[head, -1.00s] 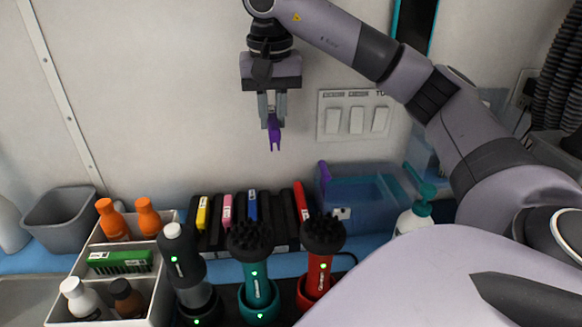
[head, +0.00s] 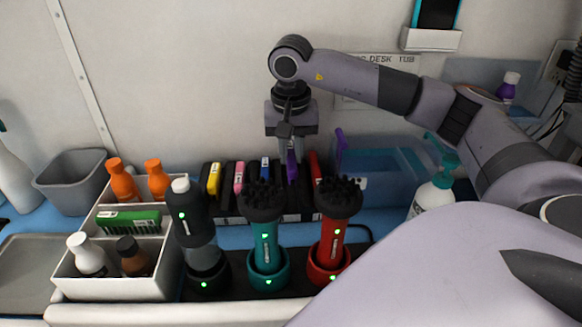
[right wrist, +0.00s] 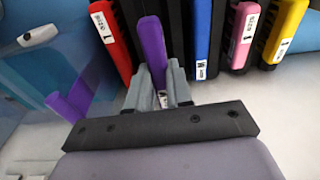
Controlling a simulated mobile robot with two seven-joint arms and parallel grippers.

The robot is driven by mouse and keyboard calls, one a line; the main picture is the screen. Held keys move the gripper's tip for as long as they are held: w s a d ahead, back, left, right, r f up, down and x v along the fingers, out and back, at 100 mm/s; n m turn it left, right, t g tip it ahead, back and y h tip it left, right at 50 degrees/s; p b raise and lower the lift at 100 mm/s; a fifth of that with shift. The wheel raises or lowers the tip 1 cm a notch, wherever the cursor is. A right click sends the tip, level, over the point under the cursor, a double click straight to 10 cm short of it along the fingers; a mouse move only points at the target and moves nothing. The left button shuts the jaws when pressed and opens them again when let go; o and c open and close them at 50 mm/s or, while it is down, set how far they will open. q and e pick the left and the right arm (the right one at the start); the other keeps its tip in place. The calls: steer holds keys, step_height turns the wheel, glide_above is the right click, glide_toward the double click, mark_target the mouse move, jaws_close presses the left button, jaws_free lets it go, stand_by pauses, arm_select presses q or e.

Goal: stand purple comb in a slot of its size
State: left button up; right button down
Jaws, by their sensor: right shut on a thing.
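The purple comb (head: 291,168) is upright in my right gripper (head: 290,150). The gripper is shut on its upper end and points down over the black slotted rack (head: 229,212). In the right wrist view the purple comb (right wrist: 151,45) sits between the fingers (right wrist: 158,92), lined up between the red comb (right wrist: 110,38) and the blue comb (right wrist: 202,40). My left gripper is not in view.
Yellow (head: 214,178) and pink (head: 239,177) combs stand further left in the rack. The teal brush (head: 264,220), red brush (head: 332,225) and black device (head: 190,215) stand in front. A blue translucent box (head: 385,180) is to the right, a white caddy (head: 115,285) to the left.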

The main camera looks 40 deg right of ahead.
mark_target(291, 155)
steer(key=shift+f, duration=2.1)
steer(key=shift+f, duration=0.15)
steer(key=c, duration=1)
jaws_free()
steer(key=shift+r, duration=0.35)
steer(key=r, duration=0.7)
steer(key=s+a+r, duration=0.1)
steer(key=r, duration=0.3)
steer(key=shift+r, duration=0.35)
